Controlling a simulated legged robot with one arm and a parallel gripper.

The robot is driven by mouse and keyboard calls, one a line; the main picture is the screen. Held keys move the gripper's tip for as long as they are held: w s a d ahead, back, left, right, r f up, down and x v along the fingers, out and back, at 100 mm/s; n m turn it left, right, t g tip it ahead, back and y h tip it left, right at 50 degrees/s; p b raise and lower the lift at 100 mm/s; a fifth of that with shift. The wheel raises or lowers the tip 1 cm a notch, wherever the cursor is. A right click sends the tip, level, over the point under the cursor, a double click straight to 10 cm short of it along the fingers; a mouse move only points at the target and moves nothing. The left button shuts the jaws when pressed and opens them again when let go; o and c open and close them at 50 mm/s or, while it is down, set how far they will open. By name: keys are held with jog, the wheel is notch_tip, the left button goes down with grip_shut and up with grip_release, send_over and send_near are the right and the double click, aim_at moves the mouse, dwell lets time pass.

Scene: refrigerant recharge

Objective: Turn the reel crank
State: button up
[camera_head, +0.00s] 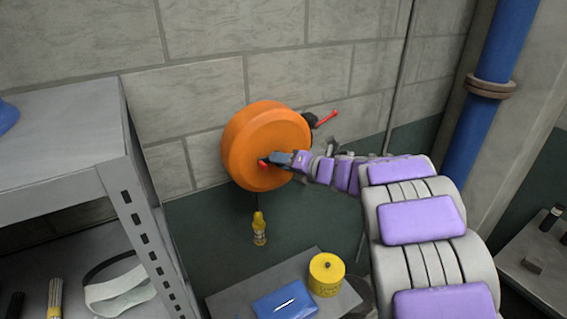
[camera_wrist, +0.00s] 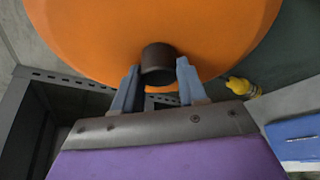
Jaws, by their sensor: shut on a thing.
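The orange reel (camera_head: 262,135) is mounted on the grey block wall in the head view. Its orange face fills the top of the wrist view (camera_wrist: 110,35). My gripper (camera_head: 275,160) reaches in from the right to the front of the reel. In the wrist view my gripper (camera_wrist: 158,82) has its two fingers on either side of a dark round crank handle (camera_wrist: 158,62) and is shut on it. A small red part (camera_head: 263,164) shows at the fingertips in the head view. The rest of the crank is hidden.
A yellow nozzle (camera_head: 259,230) hangs below the reel. A grey bench below holds a yellow canister (camera_head: 326,273) and a blue case (camera_head: 285,301). Metal shelving (camera_head: 75,130) stands at left. A blue pipe (camera_head: 490,90) runs up the wall at right. A red lever (camera_head: 327,118) sits right of the reel.

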jog(key=shift+f+m+t+y+b, duration=0.25)
jog(key=shift+m+t+y+b, duration=0.4)
jog(key=shift+m, duration=2.15)
jog(key=shift+f+m+t+y+b, duration=0.25)
jog(key=shift+m+t+y, duration=0.65)
jog(key=shift+m, duration=1.9)
jog(key=shift+f+m+t+y+b, duration=0.2)
jog(key=shift+m+t+y+b, duration=0.55)
jog(key=shift+m, duration=2.05)
jog(key=o, duration=1.1)
jog(key=shift+r, duration=0.1)
jog(key=shift+c, duration=0.2)
jog(key=shift+r, duration=0.15)
